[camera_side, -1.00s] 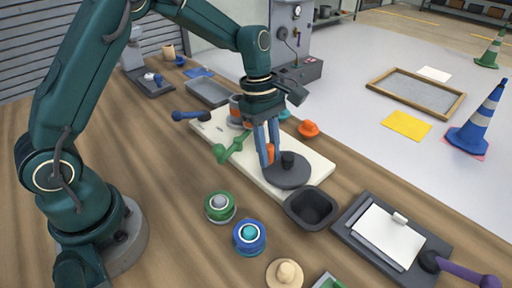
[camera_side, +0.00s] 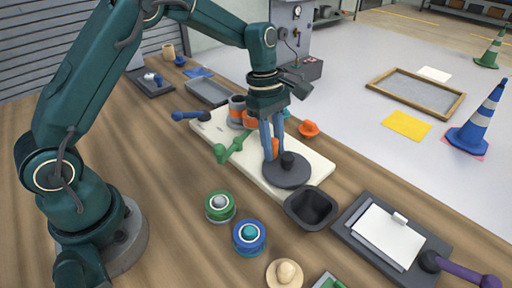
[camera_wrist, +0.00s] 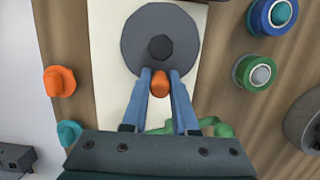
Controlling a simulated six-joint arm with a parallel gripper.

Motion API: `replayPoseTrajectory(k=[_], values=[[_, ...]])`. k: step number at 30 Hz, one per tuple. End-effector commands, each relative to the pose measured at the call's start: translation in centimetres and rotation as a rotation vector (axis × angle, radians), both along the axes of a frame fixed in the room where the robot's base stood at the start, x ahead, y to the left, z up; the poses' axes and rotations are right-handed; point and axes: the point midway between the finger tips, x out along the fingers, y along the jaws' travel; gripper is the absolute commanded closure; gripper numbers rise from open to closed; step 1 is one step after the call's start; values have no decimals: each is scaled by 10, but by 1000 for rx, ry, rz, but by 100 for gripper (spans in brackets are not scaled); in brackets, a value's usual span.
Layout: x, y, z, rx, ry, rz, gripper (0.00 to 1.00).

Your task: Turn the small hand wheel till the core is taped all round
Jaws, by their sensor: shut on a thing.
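A dark grey disc (camera_side: 285,174) with a black hub (camera_side: 288,159) lies at the near end of a cream board (camera_side: 318,163); I take it for the hand wheel. An orange knob (camera_wrist: 159,84) stands at the disc's rim in the wrist view. My gripper (camera_wrist: 160,74) points down with its blue fingers shut on this knob, one on each side. In the side view my gripper (camera_side: 274,154) is at the disc's far left rim. Grey and orange cylinders (camera_side: 238,108) stand behind it, partly hidden; I cannot tell how much tape is on the core.
A green lever (camera_side: 233,147) and a blue-handled lever (camera_side: 190,116) are close to the board's left edge. A dark empty bin (camera_side: 312,207) stands near the disc. Green (camera_side: 220,206) and blue (camera_side: 249,237) round pieces sit in front. An orange knob-like piece (camera_side: 309,128) is behind the board.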

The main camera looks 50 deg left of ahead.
Motion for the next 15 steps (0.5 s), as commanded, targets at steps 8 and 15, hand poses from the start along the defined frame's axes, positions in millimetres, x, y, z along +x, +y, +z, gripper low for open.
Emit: replayPoseTrajectory(k=[8, 15], values=[[11, -1, -2, 1, 2, 0, 100], [11, -1, -2, 1, 3, -1, 100]])
